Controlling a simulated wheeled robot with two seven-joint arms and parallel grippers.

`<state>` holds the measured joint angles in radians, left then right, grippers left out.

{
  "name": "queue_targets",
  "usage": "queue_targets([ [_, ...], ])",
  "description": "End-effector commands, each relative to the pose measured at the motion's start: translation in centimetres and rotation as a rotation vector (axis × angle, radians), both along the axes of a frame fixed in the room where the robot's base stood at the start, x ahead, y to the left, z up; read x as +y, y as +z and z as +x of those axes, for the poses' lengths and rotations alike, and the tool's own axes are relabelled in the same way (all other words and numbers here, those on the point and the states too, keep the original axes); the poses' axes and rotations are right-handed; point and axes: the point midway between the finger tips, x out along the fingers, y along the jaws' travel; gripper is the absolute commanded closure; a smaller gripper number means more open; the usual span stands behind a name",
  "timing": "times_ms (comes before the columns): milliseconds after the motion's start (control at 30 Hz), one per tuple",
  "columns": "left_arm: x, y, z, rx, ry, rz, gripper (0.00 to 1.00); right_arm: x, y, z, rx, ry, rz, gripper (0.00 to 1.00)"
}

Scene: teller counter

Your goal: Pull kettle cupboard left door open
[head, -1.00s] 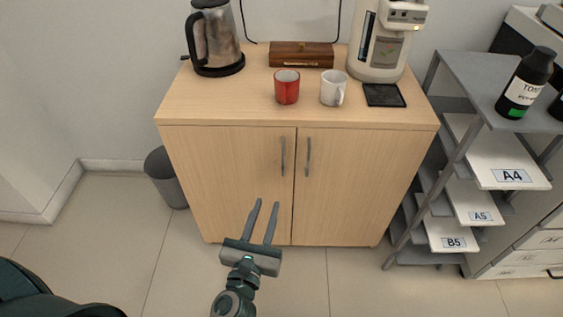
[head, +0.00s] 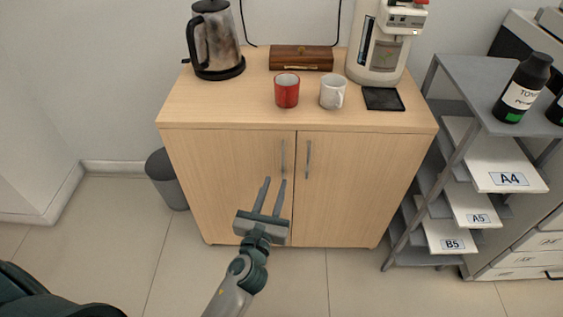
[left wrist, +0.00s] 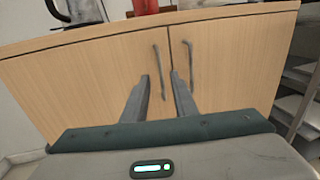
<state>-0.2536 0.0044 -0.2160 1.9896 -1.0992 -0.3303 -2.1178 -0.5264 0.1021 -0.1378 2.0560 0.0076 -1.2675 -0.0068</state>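The kettle cupboard (head: 305,125) is light wood with two shut doors. Its left door (head: 230,170) has a grey vertical handle (head: 283,156) near the middle seam, and the right door (head: 345,185) has a matching handle (head: 308,159). My left gripper (head: 275,180) is open and empty in front of the left door, with its fingertips just below the left handle in the head view. In the left wrist view the left handle (left wrist: 158,68) shows between and beyond the two fingers (left wrist: 158,78). I cannot tell the exact gap to the handle. My right gripper is not in view.
On the cupboard top stand a kettle (head: 213,42), a red mug (head: 286,91), a white mug (head: 331,92), a wooden box (head: 300,58) and a coffee machine (head: 383,45). A grey bin (head: 165,178) stands at the left side. A paper shelf (head: 450,190) stands close on the right.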

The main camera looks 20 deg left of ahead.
Motion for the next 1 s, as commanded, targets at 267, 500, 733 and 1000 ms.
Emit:
queue_targets([
  [267,0.4,0.1,5.1,-0.001,0.001,0.000,0.74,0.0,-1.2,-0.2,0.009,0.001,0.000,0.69],
  [500,0.7,0.0,8.0,0.000,0.001,0.000,0.74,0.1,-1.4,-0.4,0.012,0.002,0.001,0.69],
  [733,0.7,0.0,9.0,0.001,0.001,-0.001,0.74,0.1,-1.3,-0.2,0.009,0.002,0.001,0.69],
  [1000,0.8,0.0,9.0,0.001,0.000,-0.001,0.79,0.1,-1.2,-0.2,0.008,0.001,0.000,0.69],
])
